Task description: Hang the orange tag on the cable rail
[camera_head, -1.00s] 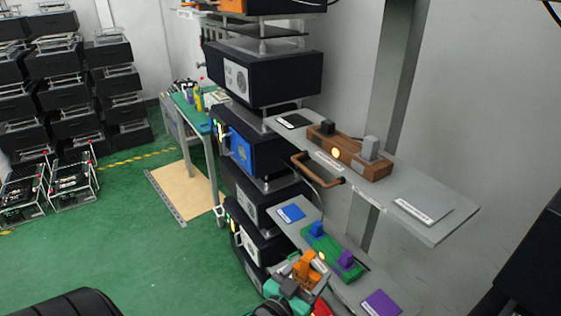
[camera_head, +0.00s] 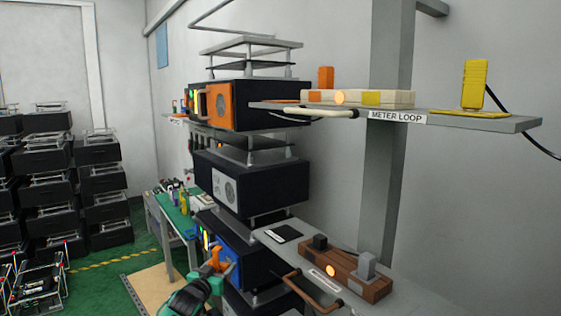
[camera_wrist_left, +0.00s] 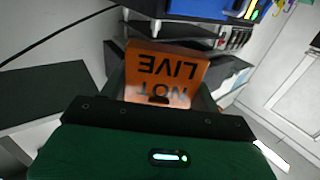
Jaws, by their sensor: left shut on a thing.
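My left gripper (camera_head: 208,272) is low in the head view, in front of the blue-fronted unit of the rack. It is shut on the orange tag (camera_head: 217,262), which shows only as a small orange shape there. In the left wrist view the tag (camera_wrist_left: 165,75) lies between the fingers and reads NOT LIVE upside down. Two curved bars show: a cream one (camera_head: 325,112) under the upper shelf and a brown one (camera_head: 312,295) at the lower shelf. I cannot tell which is the cable rail. The tag is apart from both. My right gripper is not in view.
The upper shelf (camera_head: 480,122), labelled METER LOOP, holds a cream block (camera_head: 395,97) with an orange lever (camera_head: 326,77) and a yellow piece (camera_head: 475,85). The lower shelf carries a brown lever block (camera_head: 350,277). Black rack units (camera_head: 250,180) stand close behind my gripper.

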